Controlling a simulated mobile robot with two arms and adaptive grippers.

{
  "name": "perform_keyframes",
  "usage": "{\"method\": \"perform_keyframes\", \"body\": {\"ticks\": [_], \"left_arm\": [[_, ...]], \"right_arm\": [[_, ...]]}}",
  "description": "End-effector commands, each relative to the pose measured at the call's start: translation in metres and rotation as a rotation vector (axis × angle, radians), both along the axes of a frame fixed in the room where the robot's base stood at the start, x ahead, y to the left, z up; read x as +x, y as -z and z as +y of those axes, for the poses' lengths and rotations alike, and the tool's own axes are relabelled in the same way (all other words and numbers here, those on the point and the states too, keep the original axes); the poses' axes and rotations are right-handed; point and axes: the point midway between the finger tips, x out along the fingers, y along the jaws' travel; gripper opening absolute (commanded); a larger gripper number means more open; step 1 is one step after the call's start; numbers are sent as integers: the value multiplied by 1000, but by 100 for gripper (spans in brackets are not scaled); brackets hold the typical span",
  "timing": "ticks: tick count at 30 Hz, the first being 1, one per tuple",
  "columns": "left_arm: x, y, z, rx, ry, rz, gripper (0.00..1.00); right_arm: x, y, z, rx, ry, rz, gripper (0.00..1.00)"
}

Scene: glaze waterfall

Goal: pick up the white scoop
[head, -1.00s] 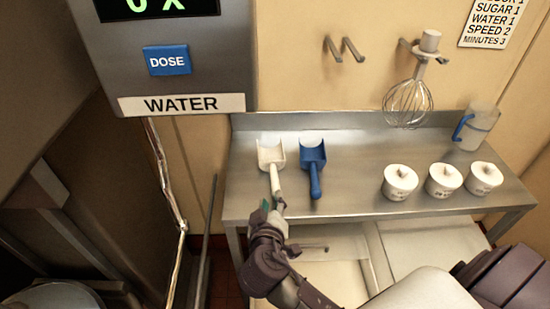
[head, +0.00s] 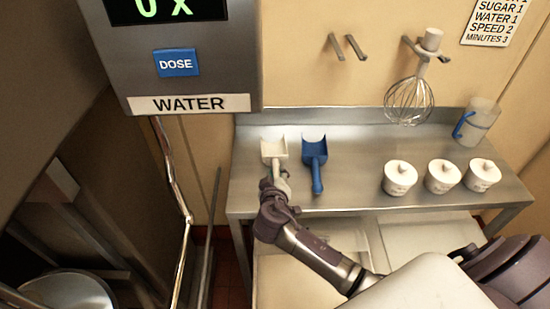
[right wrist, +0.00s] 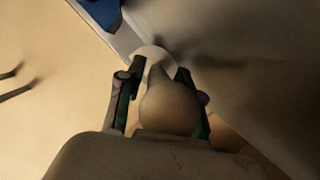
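The white scoop (head: 273,152) lies on the steel table at its left end, its handle toward me. My right gripper (head: 279,181) is low at the handle and hides most of it in the head view. In the right wrist view, the two dark fingers (right wrist: 160,68) stand apart on either side of a pale tapering shape (right wrist: 168,106), which looks like the handle. A gap shows beside the left finger, so the gripper looks open around it; contact is not clear. My left gripper is not in view.
A blue scoop (head: 315,160) lies close to the right of the white one. A whisk (head: 408,100) hangs above. The water dispenser (head: 180,60) is at left.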

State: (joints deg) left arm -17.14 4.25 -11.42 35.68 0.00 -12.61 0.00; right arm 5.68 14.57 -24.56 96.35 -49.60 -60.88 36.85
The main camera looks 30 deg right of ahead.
Motion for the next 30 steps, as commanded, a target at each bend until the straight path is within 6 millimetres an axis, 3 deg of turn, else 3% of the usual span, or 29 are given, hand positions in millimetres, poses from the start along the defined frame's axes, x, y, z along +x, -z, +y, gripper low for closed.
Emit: {"method": "perform_keyframes", "body": {"ticks": [3,10,23,30], "left_arm": [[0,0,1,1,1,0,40],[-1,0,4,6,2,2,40],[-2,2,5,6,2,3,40],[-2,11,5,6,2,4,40]], "right_arm": [[0,0,0,0,0,0,36],[-1,0,0,0,1,1,0],[0,-5,0,0,1,-1,0],[0,-42,1,5,1,-7,0]]}}
